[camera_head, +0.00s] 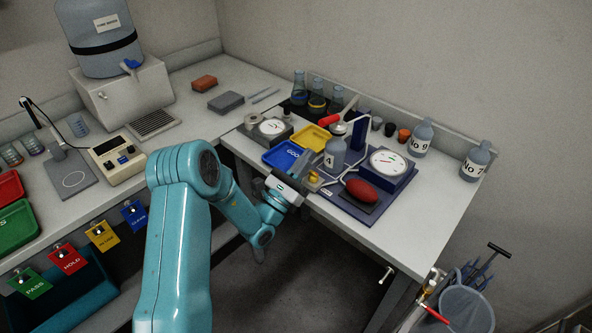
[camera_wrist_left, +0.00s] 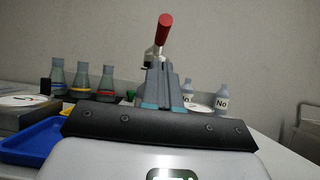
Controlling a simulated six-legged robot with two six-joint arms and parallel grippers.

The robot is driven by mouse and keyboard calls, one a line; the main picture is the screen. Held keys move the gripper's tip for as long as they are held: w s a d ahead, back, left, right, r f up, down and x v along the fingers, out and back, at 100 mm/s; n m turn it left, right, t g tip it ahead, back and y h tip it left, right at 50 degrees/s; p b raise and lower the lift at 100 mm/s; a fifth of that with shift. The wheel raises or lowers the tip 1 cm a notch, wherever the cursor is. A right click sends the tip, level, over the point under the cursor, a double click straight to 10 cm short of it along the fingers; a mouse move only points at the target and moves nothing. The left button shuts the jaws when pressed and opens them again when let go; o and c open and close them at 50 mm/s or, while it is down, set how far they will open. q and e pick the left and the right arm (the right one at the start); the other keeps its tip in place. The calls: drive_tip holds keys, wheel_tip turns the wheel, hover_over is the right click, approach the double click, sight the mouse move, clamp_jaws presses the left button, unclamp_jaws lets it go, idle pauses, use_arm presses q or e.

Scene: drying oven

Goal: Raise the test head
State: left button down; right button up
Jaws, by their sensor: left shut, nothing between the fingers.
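A bench tester with a blue base (camera_head: 345,205) stands on the right-hand counter. It has a dark blue upright (camera_head: 357,130), a lever with a red handle (camera_head: 329,120) and a silver rounded part (camera_head: 341,129) near the top, which may be the test head. In the left wrist view the red handle (camera_wrist_left: 164,30) rises beyond the fingertips. My left gripper (camera_head: 314,181) is at the tester's left front edge, shut and empty; its fingers (camera_wrist_left: 165,88) are together in the wrist view. It looks apart from the handle. My right gripper is in neither view.
A round dial (camera_head: 389,163), red oval object (camera_head: 362,191) and grey bottle (camera_head: 335,152) crowd the tester. Blue (camera_head: 280,155) and yellow (camera_head: 312,138) trays lie left of it. Flasks (camera_head: 299,88) stand behind. The counter's right front (camera_head: 425,235) is clear.

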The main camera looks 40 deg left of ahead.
sight(323, 126)
use_arm(q)
drive_tip(key=r, duration=0.1)
drive_tip(key=w+r+p, duration=0.1)
drive_tip(key=r, duration=0.1)
drive_tip(key=w+r, duration=0.1)
drive_tip(key=shift+w+d+r+p, duration=0.2)
drive_tip(key=shift+r+p, duration=0.1)
drive_tip(key=shift+r, duration=0.1)
drive_tip(key=shift+w+f, duration=0.1)
drive_tip(key=shift+w, duration=0.05)
